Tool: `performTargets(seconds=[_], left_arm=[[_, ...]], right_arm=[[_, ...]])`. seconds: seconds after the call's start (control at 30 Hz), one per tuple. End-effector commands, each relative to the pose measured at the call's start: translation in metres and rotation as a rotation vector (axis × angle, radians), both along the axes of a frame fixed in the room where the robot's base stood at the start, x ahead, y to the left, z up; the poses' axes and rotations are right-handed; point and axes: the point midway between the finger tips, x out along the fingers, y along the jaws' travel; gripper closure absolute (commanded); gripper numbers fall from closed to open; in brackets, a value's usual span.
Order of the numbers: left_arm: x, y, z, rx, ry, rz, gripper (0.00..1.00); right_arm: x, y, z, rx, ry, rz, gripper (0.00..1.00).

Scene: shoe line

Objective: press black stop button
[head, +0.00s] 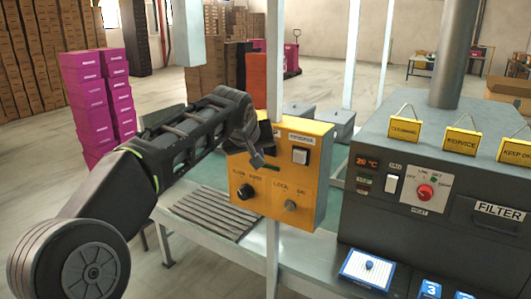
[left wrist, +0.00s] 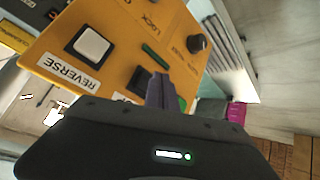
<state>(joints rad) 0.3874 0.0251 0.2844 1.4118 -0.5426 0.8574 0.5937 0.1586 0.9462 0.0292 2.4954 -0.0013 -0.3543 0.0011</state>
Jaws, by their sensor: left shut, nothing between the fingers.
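The yellow control panel (head: 313,190) faces me in the middle of the head view. It has a white square button (head: 300,156), labelled REVERSE in the left wrist view (left wrist: 89,44). Beside that button in the wrist view is a black button (left wrist: 138,80), partly hidden, with its label mostly covered by my gripper. My left gripper (head: 262,163) is shut and empty in front of the panel's upper left part. Its fingers (left wrist: 160,90) point at the panel close to the black button; I cannot tell whether they touch it. My right gripper is not in view.
Lower on the panel are a black knob (head: 245,191) and a grey switch (head: 290,206). A dark machine (head: 460,195) with a red knob (head: 425,192) stands at the right. A white tray with a blue knob (head: 370,265) lies in front of it.

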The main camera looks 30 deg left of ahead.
Motion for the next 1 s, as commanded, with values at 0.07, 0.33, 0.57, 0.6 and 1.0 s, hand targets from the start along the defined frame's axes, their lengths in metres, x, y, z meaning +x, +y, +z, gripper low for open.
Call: performTargets(seconds=[0.07,0.33,0.57,0.6,1.0], left_arm=[[-0.001,0.000,0.000,0.000,0.000,0.000,1.00],[-0.001,0.000,0.000,0.000,0.000,0.000,1.00],[-0.017,0.000,-0.002,0.000,-0.002,0.002,1.00],[-0.021,0.000,-0.003,0.001,-0.001,0.002,1.00],[-0.050,-0.001,-0.001,-0.001,0.001,0.000,1.00]], right_arm=[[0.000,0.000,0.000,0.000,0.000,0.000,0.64],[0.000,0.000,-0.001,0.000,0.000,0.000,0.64],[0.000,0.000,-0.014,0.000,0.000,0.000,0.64],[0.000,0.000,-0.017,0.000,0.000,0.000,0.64],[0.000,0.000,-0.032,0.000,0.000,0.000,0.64]])
